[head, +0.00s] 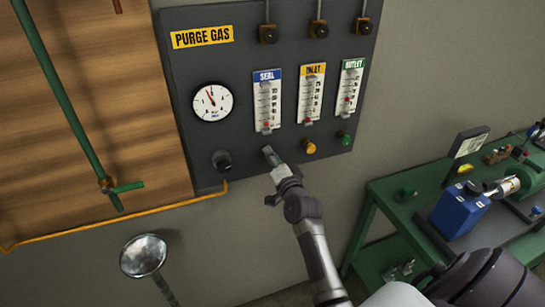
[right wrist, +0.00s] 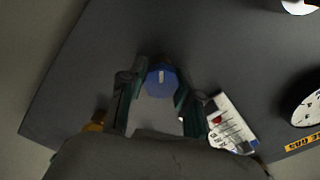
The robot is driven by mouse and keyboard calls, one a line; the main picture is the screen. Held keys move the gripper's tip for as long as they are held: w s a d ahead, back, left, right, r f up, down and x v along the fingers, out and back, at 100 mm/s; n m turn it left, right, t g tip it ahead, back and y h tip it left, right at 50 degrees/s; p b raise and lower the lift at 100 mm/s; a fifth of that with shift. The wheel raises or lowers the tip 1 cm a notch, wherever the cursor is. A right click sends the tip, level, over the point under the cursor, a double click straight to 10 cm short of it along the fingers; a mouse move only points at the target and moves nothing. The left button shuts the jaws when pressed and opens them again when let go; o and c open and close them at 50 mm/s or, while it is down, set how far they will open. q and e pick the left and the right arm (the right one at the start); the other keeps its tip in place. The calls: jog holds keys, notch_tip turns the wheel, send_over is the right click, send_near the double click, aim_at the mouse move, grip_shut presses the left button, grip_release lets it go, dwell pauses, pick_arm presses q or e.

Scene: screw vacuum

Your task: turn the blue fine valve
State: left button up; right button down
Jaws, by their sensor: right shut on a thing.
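The blue fine valve (right wrist: 161,79) is a round blue knob with a pale mark on the dark panel. In the head view my right gripper (head: 270,155) reaches up to the panel just below the SEAL meter (head: 267,100) and hides the knob. In the right wrist view the fingers of my right gripper (right wrist: 160,88) stand on either side of the knob, shut on it. My left gripper is not in view.
A green workbench (head: 400,222) stands at the right; a green pipe (head: 75,120) runs at the left.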

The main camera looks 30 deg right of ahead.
jog(key=c, duration=0.8)
grip_release()
jog(key=shift+s+f, duration=0.1)
jog(key=shift+s, duration=0.15)
jog(key=v, duration=1.1)
jog(key=shift+s+a, duration=0.2)
jog(key=shift+s, duration=0.05)
